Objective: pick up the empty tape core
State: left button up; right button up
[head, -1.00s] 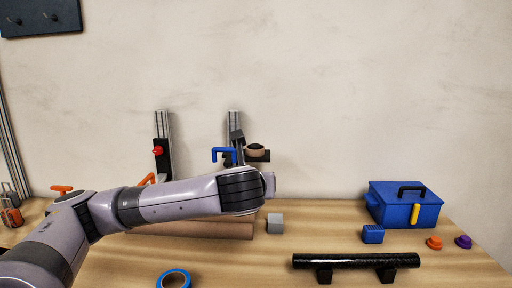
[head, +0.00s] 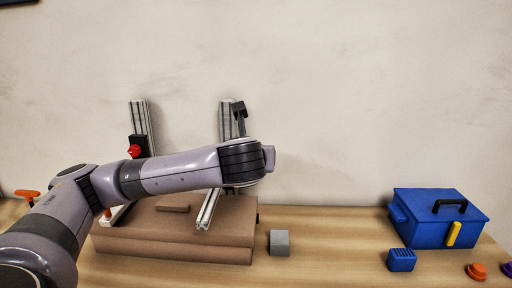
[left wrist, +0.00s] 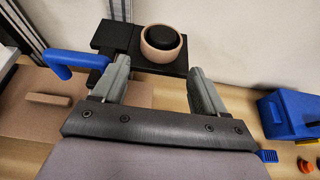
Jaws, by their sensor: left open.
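The tape core (left wrist: 163,43) is a tan ring around a black round post on a dark bracket (left wrist: 110,38), seen at the top middle of the left wrist view. My left gripper (left wrist: 159,66) is open, its two grey fingers apart and nothing between them. The core lies just beyond the fingertips, roughly centred between them. In the head view my left arm's wrist hides the core and the fingers. My right gripper is in neither view.
A blue hooked handle (left wrist: 75,60) sits left of the fingers. Upright metal rails (head: 141,125) stand behind a brown box (head: 175,245). A grey cube (head: 279,242), a blue toolbox (head: 425,231) and a small blue block (head: 401,260) are on the table's right.

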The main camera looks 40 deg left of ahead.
pick_arm(q)
jog(key=shift+r+p+x, duration=0.1)
jog(key=shift+r+x, duration=0.1)
jog(key=shift+x, duration=1.1)
jog(key=shift+r+p+x, duration=0.1)
jog(key=shift+r+x, duration=0.05)
jog(key=shift+x, duration=1.15)
jog(key=shift+r+p+x, duration=0.1)
jog(key=shift+r+x, duration=0.1)
jog(key=shift+x, duration=1.1)
jog(key=shift+w+a, duration=0.1)
jog(key=shift+w, duration=0.05)
jog(key=c, duration=0.7)
